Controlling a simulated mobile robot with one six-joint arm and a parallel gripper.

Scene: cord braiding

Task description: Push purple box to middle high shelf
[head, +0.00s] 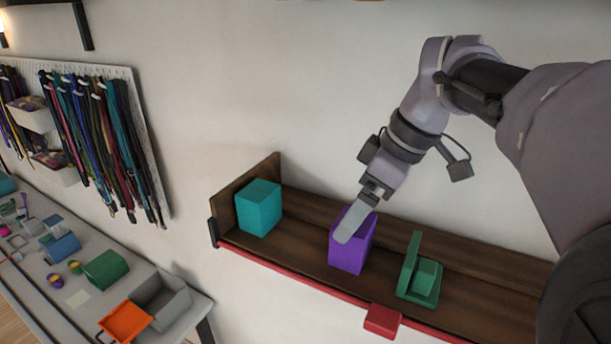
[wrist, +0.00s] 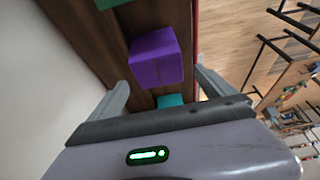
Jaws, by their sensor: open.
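The purple box (head: 347,258) stands upright on a dark wooden shelf (head: 298,225) fixed to the wall, between a teal box and a green object. It also shows in the wrist view (wrist: 156,60). My gripper (head: 345,228) is at the purple box, with one pale finger across its upper part in the head view. In the wrist view my gripper (wrist: 161,78) is open, its two fingers spread apart with the purple box ahead in the gap. I cannot tell whether a finger touches the box. The head view does not show which level this shelf is.
The teal box (head: 259,208) stands near the shelf's left end panel; the green bookend-like object (head: 421,276) is right of the purple box. A red strip (head: 290,273) with a red block (head: 382,320) runs along the front edge. A workbench (head: 75,275) and hanging cords (head: 100,120) are left.

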